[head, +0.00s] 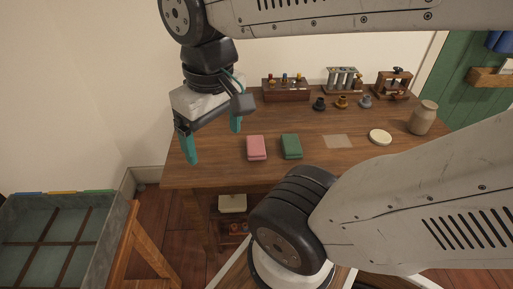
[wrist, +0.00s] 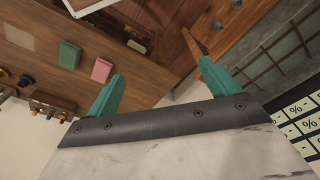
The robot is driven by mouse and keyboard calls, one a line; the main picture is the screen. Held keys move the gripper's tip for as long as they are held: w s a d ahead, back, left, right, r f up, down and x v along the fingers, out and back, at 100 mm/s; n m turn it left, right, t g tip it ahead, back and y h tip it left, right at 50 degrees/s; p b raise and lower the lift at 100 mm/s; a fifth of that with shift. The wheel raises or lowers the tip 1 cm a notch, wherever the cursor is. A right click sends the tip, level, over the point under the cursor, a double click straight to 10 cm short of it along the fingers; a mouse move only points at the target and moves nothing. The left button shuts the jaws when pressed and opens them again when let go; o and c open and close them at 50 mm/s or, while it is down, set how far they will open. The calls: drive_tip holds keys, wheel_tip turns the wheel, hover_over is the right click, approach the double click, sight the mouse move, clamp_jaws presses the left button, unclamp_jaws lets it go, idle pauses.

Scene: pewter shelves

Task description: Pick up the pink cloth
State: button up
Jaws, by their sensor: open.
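The pink cloth (head: 257,148) lies folded on the wooden table (head: 205,165), left of the folded green cloth (head: 291,146). In the wrist view the pink cloth (wrist: 102,70) shows beyond the left fingertip, with the green cloth (wrist: 69,54) beside it. My gripper (head: 214,142) has teal fingers, is open and empty, and hangs above the left part of the table, to the left of the pink cloth. Its two fingers (wrist: 157,72) are wide apart in the wrist view, with nothing between them.
At the table's back stand a wooden rack (head: 287,92), a tube stand (head: 343,80) and several small pots. A beige jar (head: 423,118) and a round pale dish (head: 380,137) are at right. A grey divided bin (head: 108,245) stands lower left. The table's front left is clear.

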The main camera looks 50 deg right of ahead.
drive_tip(key=w+d+f+m+g+y, duration=0.1)
drive_tip(key=w+d+f+m+g, duration=0.15)
drive_tip(key=d+f, duration=0.3)
drive_tip(key=w+d+f+m+g, duration=0.1)
drive_tip(key=w+d+f+m, duration=0.25)
drive_tip(key=d, duration=0.35)
drive_tip(key=m+t, duration=0.1)
drive_tip(key=m, duration=0.2)
hover_over(256, 144)
drive_tip(key=s+a, duration=0.3)
drive_tip(key=a, duration=0.1)
wheel_tip(256, 144, down, 13)
drive_tip(key=shift+w+d, duration=0.1)
drive_tip(key=shift+t+h, duration=0.4)
drive_tip(key=shift+t, duration=0.25)
drive_tip(key=w+d, duration=0.2)
drive_tip(key=w, duration=0.1)
drive_tip(key=shift+d+f, duration=0.35)
drive_tip(key=shift+d, duration=0.05)
drive_tip(key=shift+f, duration=0.2)
drive_tip(key=f, duration=0.5)
drive_tip(key=d+f, duration=0.1)
drive_tip(key=f, duration=0.1)
drive_tip(key=shift+f, duration=0.15)
drive_tip(key=c, duration=1.2)
drive_tip(key=shift+o, duration=0.2)
